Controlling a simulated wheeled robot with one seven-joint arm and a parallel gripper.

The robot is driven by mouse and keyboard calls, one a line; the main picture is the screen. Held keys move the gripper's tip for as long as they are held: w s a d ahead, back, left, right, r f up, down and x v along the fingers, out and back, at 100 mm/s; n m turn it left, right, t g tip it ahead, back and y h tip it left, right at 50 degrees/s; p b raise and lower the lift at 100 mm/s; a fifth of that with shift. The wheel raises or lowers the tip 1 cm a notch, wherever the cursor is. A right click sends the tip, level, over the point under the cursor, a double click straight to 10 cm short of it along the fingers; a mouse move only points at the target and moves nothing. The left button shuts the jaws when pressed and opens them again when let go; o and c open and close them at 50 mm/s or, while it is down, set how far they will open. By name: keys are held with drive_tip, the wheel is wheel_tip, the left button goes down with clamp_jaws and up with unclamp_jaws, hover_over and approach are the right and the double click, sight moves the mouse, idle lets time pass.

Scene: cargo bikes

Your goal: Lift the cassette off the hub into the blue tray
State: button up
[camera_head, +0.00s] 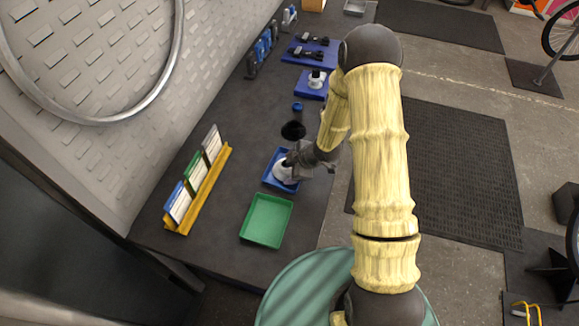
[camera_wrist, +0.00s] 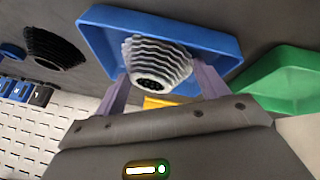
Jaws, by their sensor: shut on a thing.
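A silver ribbed cassette (camera_wrist: 155,55) with a dark toothed centre is between the two fingers of my gripper (camera_wrist: 162,86) in the wrist view. The gripper is shut on it. The cassette is over the blue tray (camera_wrist: 222,32); I cannot tell whether it touches the tray floor. In the head view the gripper (camera_head: 291,168) reaches into the blue tray (camera_head: 267,181), and the pale cassette (camera_head: 283,174) shows beside it, partly hidden. A white part with a black top (camera_head: 317,77), perhaps the hub, stands on a blue mat further back.
A green tray (camera_head: 266,220) is just in front of the blue tray. A black conical part (camera_head: 293,130) and a small blue part (camera_head: 298,107) stand behind it. A yellow rack with cards (camera_head: 198,190) is at left. Tools lie on a blue mat (camera_head: 305,58) at the back.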

drive_tip(key=shift+f, duration=0.15)
idle(0.6)
drive_tip(key=o, duration=1.4)
drive_tip(key=shift+o, duration=0.4)
drive_tip(key=shift+s, duration=0.15)
drive_tip(key=shift+f, duration=0.1)
drive_tip(key=shift+s+d, duration=0.1)
drive_tip(key=shift+d+r, duration=0.1)
drive_tip(key=shift+r, duration=0.2)
drive_tip(key=p+v, duration=0.3)
drive_tip(key=v, duration=1.4)
